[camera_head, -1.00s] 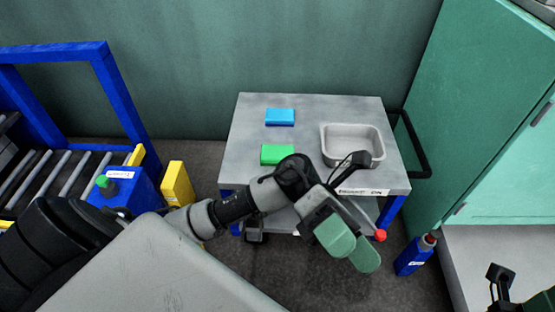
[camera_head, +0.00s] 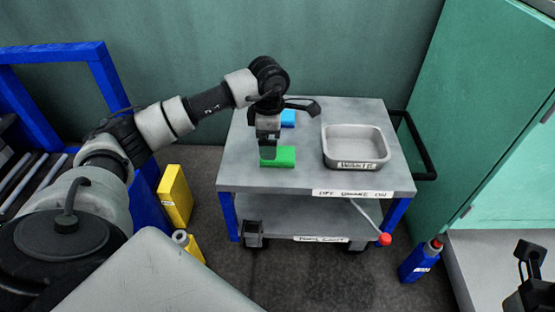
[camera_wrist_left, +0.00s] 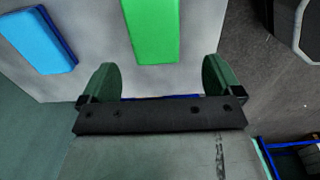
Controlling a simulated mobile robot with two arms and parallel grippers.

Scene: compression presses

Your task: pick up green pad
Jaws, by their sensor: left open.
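The green pad (camera_head: 284,157) lies flat on the grey cart top, left of the metal tray. In the left wrist view the green pad (camera_wrist_left: 150,28) is ahead of the two fingers, roughly centred between them. My left gripper (camera_head: 268,152) points down just over the pad's left part in the head view, hiding some of it. It is open and empty, and its green-tipped fingers (camera_wrist_left: 159,80) stand wide apart in the wrist view. Part of a dark device, perhaps my right gripper (camera_head: 530,262), shows at the lower right edge; its jaw state is unclear.
A blue pad (camera_head: 288,118) lies behind the green pad, and also shows in the wrist view (camera_wrist_left: 38,42). A metal tray (camera_head: 355,164) stands on the right of the cart top (camera_head: 310,182). A yellow container (camera_head: 174,195) and a blue bottle (camera_head: 418,262) stand on the floor.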

